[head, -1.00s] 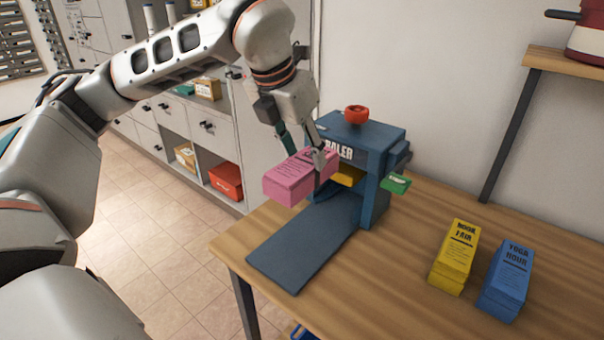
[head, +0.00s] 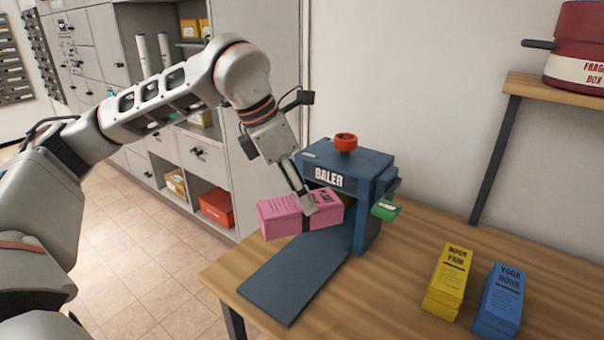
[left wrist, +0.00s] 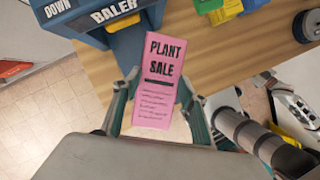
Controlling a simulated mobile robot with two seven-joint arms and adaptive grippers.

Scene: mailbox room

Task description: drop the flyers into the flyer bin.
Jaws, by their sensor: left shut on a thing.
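A pink stack of flyers (head: 285,214) marked "PLANT SALE" is held in my left gripper (head: 308,205), with a finger down each side. In the left wrist view the pink stack (left wrist: 156,85) sits between the fingers. It is at the open front of the blue baler (head: 362,165), above its flat blue tongue. I cannot tell if it touches the tongue. A yellow stack (head: 450,280) and a blue stack (head: 498,302) of flyers stand on the table to the right. I cannot make out a flyer bin. My right gripper is not in view.
The wooden table (head: 400,315) is clear between the baler and the stacks. A shelf (head: 555,95) with a red box is on the right wall. Cabinets (head: 270,110) stand behind my left arm.

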